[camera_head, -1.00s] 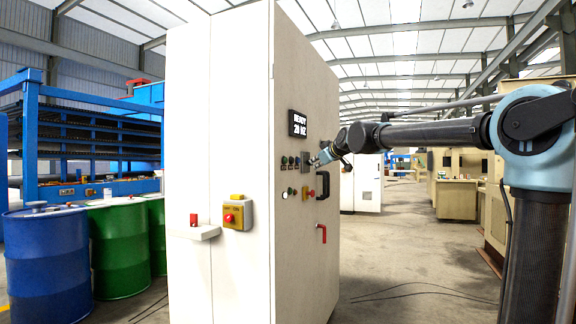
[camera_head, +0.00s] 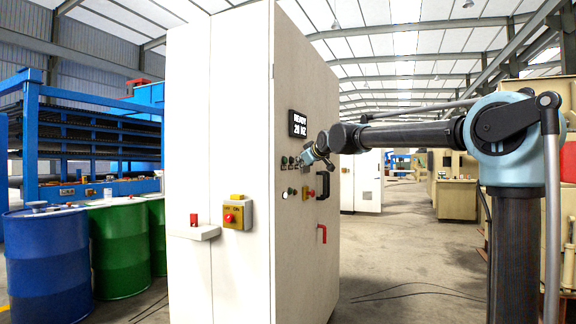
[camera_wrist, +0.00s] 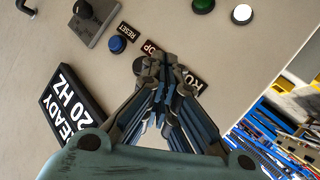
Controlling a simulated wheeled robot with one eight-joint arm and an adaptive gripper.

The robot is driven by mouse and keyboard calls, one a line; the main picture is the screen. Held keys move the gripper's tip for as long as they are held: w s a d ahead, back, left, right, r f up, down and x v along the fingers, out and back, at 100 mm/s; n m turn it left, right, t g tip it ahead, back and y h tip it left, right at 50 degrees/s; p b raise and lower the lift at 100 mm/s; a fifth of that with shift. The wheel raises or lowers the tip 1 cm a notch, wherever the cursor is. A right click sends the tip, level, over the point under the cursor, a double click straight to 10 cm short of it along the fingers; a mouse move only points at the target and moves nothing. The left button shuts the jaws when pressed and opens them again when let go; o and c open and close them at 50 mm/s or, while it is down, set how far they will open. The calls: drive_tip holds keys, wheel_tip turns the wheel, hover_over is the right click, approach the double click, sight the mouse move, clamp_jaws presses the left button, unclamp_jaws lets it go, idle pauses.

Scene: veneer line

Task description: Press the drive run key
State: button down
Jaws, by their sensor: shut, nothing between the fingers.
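The drive cabinet's panel carries a row of small keys, seen in the head view just under the display (camera_head: 298,124), which reads READY 20 HZ. In the wrist view a blue key (camera_wrist: 117,45) sits beside a RESET label, and a dark key (camera_wrist: 139,66) sits beside a partly covered label ending in OP. A further label starting with R (camera_wrist: 192,80) is partly covered by my fingers; the key beside it is hidden. My gripper (camera_wrist: 163,62) is shut and empty, its tips over the key row. It also shows close to the panel in the head view (camera_head: 304,160); contact cannot be told.
A green button (camera_wrist: 203,5) and a white one (camera_wrist: 242,13) lie away from the fingertips. A red-and-yellow knob (camera_head: 308,193), a black handle (camera_head: 323,185) and a red handle (camera_head: 321,233) sit lower on the cabinet. Open floor (camera_head: 400,250) lies to the right.

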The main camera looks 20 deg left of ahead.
drive_tip(key=shift+w+a, duration=0.1)
drive_tip(key=shift+a, duration=0.9)
drive_tip(key=shift+a, duration=0.1)
idle(0.7)
drive_tip(key=shift+a, duration=0.4)
drive_tip(key=shift+a, duration=0.4)
idle(0.8)
drive_tip(key=shift+d, duration=0.85)
drive_tip(key=shift+s+d, duration=0.15)
drive_tip(key=shift+d, duration=1.1)
drive_tip(key=shift+s+d, duration=0.15)
drive_tip(key=shift+d, duration=1.1)
